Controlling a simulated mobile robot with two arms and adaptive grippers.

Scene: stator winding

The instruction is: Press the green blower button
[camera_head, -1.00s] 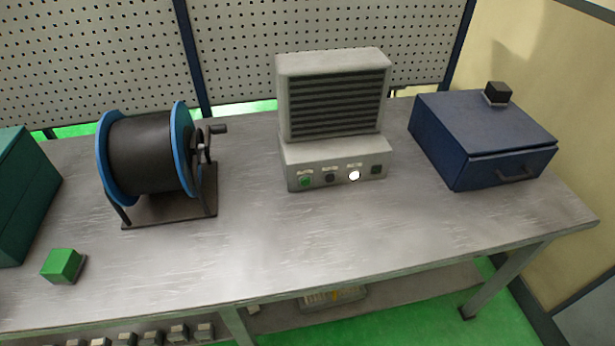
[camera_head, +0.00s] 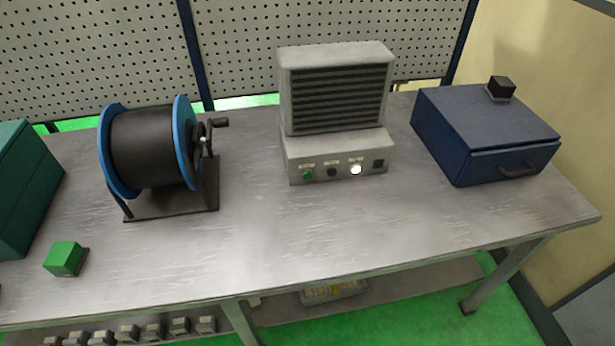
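The blower (camera_head: 336,90) is a grey box with a dark slatted grille, standing on the workbench near the back middle. Its front panel (camera_head: 300,164) carries a row of controls. The green button (camera_head: 307,174) is at the left end of the row. Beside it are a dark knob (camera_head: 332,172), a bright white light (camera_head: 356,169) and a dark square (camera_head: 378,164) at the right end. Neither of my grippers is in view, and nothing touches the panel.
A cable reel with blue flanges (camera_head: 186,140) stands left of the blower. A small green block (camera_head: 66,258) and a teal box (camera_head: 22,190) are further left. A blue drawer box (camera_head: 480,130) stands at right. The bench front (camera_head: 330,235) is clear.

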